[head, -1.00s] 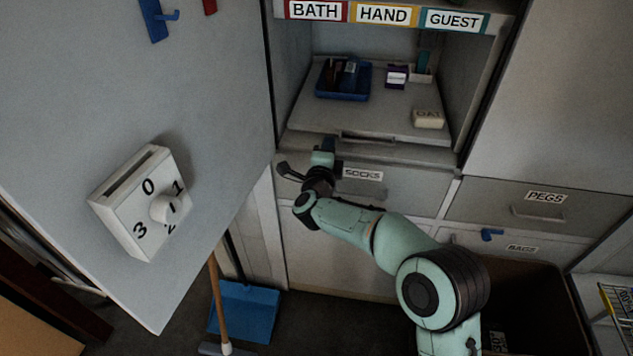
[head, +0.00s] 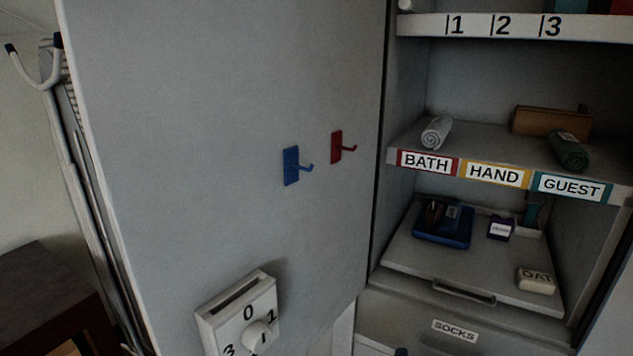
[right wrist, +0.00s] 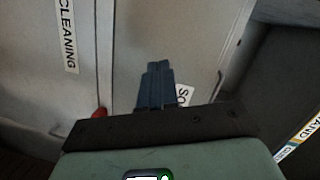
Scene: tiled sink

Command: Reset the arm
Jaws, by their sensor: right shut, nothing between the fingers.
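My right gripper (right wrist: 158,72) shows in the right wrist view with its two dark blue fingers together, shut and empty. Behind the fingers is a pale cabinet front with a partly hidden label (right wrist: 184,95) that begins "SO". In the head view only a small dark tip, probably of this gripper (head: 401,351), shows at the bottom edge, below the SOCKS drawer label (head: 455,331). The rest of the right arm is out of the head view. My left gripper is in neither view.
An open grey door (head: 220,130) carries a blue hook (head: 292,166), a red hook (head: 337,147) and a white dial box (head: 238,312). The pull-out shelf (head: 420,263) holds a blue tray (head: 443,238) and a soap bar (head: 536,281). Rolled towels lie above.

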